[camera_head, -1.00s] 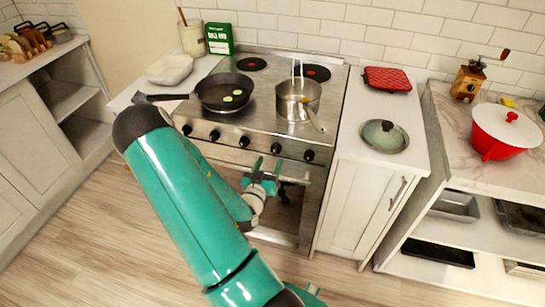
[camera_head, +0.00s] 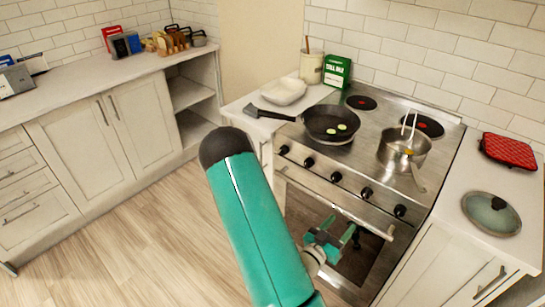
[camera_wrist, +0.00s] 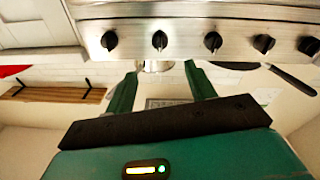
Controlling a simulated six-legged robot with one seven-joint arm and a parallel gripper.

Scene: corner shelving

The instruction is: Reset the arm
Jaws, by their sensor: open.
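My teal arm rises from the bottom of the head view and bends at a dark joint. My gripper (camera_head: 333,237) is in front of the oven door, below the knobs, open and empty. In the wrist view the two green fingers of my gripper (camera_wrist: 162,88) stand apart with nothing between them. The wrist view looks upside down, with the stove's knob panel (camera_wrist: 185,38) across its top. The stove (camera_head: 350,172) stands behind my gripper in the head view.
A black frying pan (camera_head: 325,121) with green slices and a steel saucepan (camera_head: 402,160) stand on the stove. A glass lid (camera_head: 490,215) and a red mat (camera_head: 508,151) lie on the right counter. A white bowl (camera_head: 284,92) sits left of the stove. The floor (camera_head: 150,230) at left is clear.

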